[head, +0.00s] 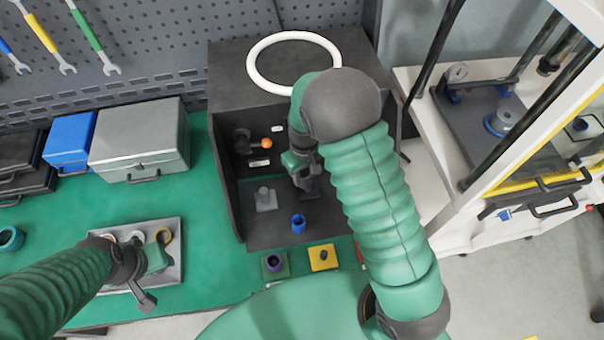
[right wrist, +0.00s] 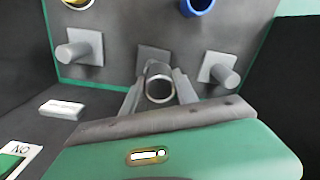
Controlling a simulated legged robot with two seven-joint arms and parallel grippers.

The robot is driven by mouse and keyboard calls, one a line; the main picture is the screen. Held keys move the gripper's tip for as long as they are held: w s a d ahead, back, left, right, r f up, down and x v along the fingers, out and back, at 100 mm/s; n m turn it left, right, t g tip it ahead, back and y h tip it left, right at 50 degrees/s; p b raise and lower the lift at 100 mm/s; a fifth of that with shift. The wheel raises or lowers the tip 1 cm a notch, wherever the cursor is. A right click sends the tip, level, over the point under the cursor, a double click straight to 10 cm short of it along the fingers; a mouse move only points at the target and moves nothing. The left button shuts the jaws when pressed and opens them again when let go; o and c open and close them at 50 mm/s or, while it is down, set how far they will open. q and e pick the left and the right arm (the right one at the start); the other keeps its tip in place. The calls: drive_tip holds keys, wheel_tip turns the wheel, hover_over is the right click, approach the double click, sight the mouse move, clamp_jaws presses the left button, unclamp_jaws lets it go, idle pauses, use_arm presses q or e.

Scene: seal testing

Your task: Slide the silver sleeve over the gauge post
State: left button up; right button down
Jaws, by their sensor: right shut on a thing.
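The silver sleeve (right wrist: 160,83) is a short open tube between the two fingers of my right gripper (right wrist: 160,92), which is shut on it. In the right wrist view a square grey plate (right wrist: 153,56) shows just behind the sleeve; any post on it is hidden. Two grey posts on square bases show to either side, one at left (right wrist: 75,50) and one at right (right wrist: 222,72). One grey post (head: 264,195) also shows in the head view. I cannot tell which is the gauge post. My left gripper (head: 146,292) is over a silver tray (head: 172,274); its opening is unclear.
A dark booth (head: 225,175) encloses my right gripper. A blue cup (head: 298,222), an orange-knobbed lever (head: 267,142) and a white block (right wrist: 62,109) are inside. Green (head: 283,272) and yellow (head: 331,262) plates lie in front.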

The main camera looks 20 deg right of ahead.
drive_tip(key=shift+d, duration=0.15)
drive_tip(key=shift+s+d, duration=0.1)
drive_tip(key=shift+d, duration=0.7)
drive_tip(key=shift+a, duration=0.1)
drive_tip(key=shift+f, duration=0.1)
idle(0.4)
drive_tip(key=shift+f+b, duration=0.55)
drive_tip(key=shift+f, duration=0.35)
drive_tip(key=shift+f, duration=0.15)
drive_tip(key=shift+f, duration=0.15)
drive_tip(key=shift+f+b, duration=0.3)
